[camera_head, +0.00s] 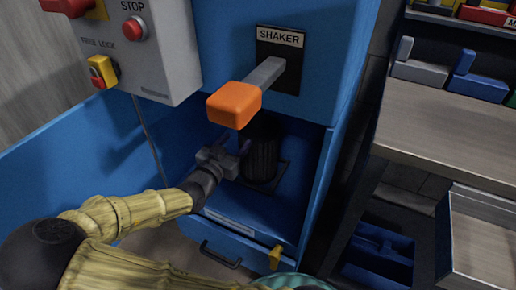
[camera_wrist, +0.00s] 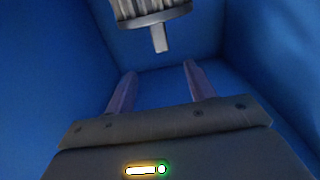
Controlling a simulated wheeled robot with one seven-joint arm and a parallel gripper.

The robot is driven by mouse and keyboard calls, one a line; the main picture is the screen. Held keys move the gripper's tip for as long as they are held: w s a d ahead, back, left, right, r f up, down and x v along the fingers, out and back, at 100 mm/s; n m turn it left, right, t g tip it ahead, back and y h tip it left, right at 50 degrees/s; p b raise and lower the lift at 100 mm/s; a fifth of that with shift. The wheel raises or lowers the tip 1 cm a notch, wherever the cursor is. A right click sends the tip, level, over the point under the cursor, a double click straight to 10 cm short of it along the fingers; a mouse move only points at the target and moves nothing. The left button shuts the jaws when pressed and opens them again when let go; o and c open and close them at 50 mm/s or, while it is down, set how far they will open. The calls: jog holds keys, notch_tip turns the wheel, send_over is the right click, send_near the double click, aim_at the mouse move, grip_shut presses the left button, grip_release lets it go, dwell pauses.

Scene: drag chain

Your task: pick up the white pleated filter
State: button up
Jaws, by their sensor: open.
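The pleated filter (camera_head: 263,160) stands upright inside the blue cabinet, in shadow, so it looks dark grey in the head view. In the wrist view its lighter pleated body (camera_wrist: 148,6) shows at the top edge, with a grey rim and a short stub; the rest is cut off. My gripper (camera_head: 234,144) is inside the cabinet opening, just left of the filter. In the wrist view my gripper (camera_wrist: 159,70) has its two fingers spread, with nothing between them. The filter lies beyond the fingertips and appears apart from them.
An orange-capped shaker lever (camera_head: 234,104) sticks out above the opening, close over my gripper. A grey control box (camera_head: 150,50) hangs at upper left. Blue cabinet walls (camera_wrist: 50,70) enclose the gripper closely. A workbench (camera_head: 440,130) and an open tray (camera_head: 480,235) stand at right.

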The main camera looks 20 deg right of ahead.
aim_at(257, 118)
jog(key=b+x, duration=0.6)
jog(key=x, duration=0.6)
jog(key=shift+f, duration=0.1)
jog(key=shift+w+d, duration=0.1)
jog(key=shift+w+d+b, duration=0.2)
jog(key=shift+b, duration=0.15)
jog(key=b+x, duration=0.3)
jog(key=x, duration=0.1)
jog(key=shift+w+d, duration=0.25)
jog(key=shift+r, duration=0.3)
grip_shut()
